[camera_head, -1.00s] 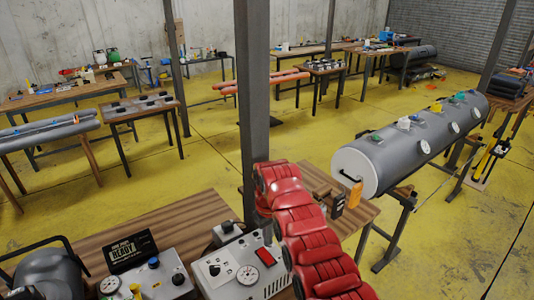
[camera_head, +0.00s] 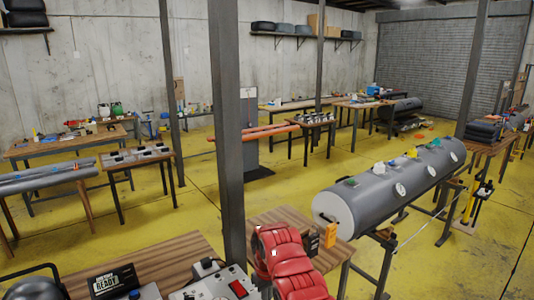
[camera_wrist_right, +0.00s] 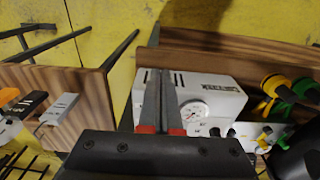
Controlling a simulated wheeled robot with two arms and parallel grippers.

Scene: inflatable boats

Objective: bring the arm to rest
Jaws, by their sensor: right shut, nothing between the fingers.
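My right arm, with red ribbed covers (camera_head: 290,262), reaches up from the bottom of the head view, above the front bench. Its gripper cannot be made out there. In the right wrist view my right gripper (camera_wrist_right: 161,80) is shut and empty. Its fingers appear in front of a white box with a round gauge (camera_wrist_right: 192,108); the gap between them cannot be judged. My left gripper is in neither view.
A wooden bench (camera_head: 180,258) carries control boxes and a black sign (camera_head: 112,282). A dark post (camera_head: 226,140) stands just behind my arm. A grey tube (camera_head: 385,190) lies on stands at right. Yellow floor (camera_head: 480,265) is open at the lower right.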

